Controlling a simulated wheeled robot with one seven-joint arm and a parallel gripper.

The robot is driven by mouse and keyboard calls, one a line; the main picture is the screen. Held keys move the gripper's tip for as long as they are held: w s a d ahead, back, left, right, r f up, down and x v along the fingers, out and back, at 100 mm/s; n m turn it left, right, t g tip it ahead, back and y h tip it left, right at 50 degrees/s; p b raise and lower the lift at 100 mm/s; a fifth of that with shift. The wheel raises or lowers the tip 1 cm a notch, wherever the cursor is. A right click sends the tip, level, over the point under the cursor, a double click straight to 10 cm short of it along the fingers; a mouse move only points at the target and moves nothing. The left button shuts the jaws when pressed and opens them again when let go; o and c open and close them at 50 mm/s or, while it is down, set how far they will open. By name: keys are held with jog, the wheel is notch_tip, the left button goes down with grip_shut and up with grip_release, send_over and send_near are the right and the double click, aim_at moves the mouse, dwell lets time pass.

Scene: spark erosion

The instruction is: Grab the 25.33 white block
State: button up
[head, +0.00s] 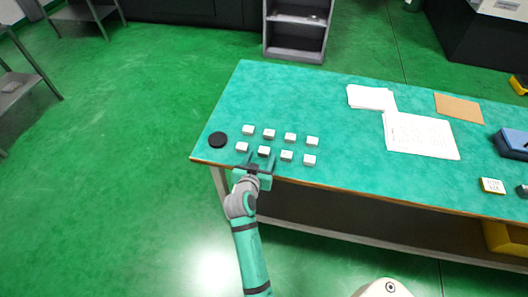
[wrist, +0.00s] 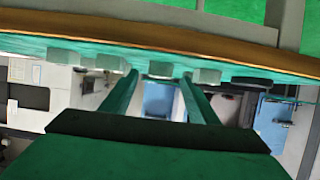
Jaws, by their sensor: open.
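Several small white blocks stand in two rows on the green tabletop (head: 340,110). I cannot read a number on any of them, so I cannot tell which is 25.33. The front row has a left-end block (head: 242,147), a second block (head: 264,151), a third block (head: 287,156) and a right-end block (head: 309,160). My gripper (head: 259,158) is open and empty at the table's front edge, close to the second front block. The wrist view looks upside down; there one block (wrist: 160,69) shows between and beyond my fingertips (wrist: 160,78), apart from them.
A black disc (head: 218,140) lies left of the blocks and also shows in the wrist view (wrist: 252,81). Papers (head: 420,135), a brown sheet (head: 459,107) and a blue box (head: 513,143) are to the right. The table's brown front edge (head: 350,196) is close to my gripper.

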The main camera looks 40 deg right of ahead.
aim_at(264, 152)
jog(key=shift+x, duration=1.85)
jog(key=c, duration=1.3)
jog(key=shift+r, duration=0.15)
